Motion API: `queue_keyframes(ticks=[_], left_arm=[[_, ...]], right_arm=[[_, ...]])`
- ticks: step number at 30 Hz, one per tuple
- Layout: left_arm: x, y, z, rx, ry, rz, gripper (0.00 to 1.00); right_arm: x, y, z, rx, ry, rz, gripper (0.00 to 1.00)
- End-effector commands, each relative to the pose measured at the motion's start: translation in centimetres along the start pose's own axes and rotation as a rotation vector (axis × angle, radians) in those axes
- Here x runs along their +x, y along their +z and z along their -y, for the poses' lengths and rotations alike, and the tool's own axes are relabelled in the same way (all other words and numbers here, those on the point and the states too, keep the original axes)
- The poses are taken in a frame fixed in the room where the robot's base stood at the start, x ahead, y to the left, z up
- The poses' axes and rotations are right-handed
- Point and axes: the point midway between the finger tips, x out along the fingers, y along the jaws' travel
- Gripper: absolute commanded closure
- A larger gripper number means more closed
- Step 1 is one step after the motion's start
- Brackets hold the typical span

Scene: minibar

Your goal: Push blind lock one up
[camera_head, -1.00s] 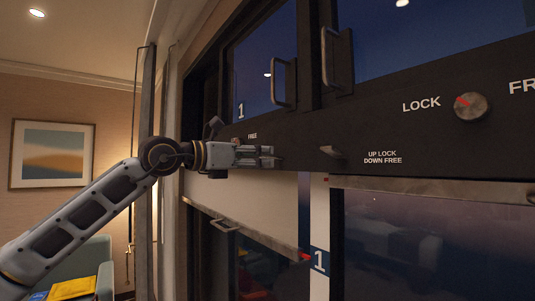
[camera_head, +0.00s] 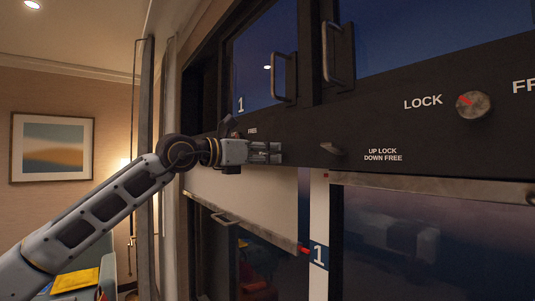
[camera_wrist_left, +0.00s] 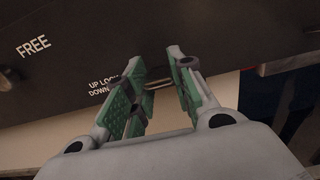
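My left gripper (camera_head: 280,153) is at the dark panel, below the left window, with its fingers against or just in front of the panel. In the left wrist view my left gripper (camera_wrist_left: 160,92) has its two green-padded fingers apart. A small metal lever (camera_wrist_left: 158,83), apparently blind lock one, shows between the fingertips; contact cannot be told. In the head view the gripper hides this spot. The label "UP LOCK DOWN" (camera_wrist_left: 103,84) is partly covered by the left finger. The white blind (camera_head: 250,205) hangs partly lowered under the panel. My right gripper is not in view.
A second lever (camera_head: 332,149) sticks out to the right, beside its "UP LOCK DOWN FREE" label (camera_head: 382,155). A round knob (camera_head: 473,104) is farther right. Window handles (camera_head: 284,77) project above the gripper. A picture (camera_head: 52,147) hangs on the left wall.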

Motion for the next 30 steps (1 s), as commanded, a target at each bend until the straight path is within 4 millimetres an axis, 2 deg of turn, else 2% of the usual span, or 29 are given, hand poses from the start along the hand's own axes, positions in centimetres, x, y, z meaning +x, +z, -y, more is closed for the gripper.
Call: queue_keyframes(ticks=[2, 8, 21, 30], left_arm=[[0.0, 0.0, 0.0, 0.0, 0.0, 0.0, 1.0], [0.0, 0.2, 0.0, 0.0, 0.001, -0.012, 1.0], [0.2, 1.0, 0.0, 0.0, 0.001, -0.154, 1.0], [0.1, 0.9, 0.0, 0.001, 0.001, -0.178, 1.0]], right_arm=[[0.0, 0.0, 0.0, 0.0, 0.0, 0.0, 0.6], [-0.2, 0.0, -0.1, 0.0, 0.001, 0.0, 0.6], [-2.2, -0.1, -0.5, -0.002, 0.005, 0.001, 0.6], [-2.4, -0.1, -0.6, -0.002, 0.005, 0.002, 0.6]])
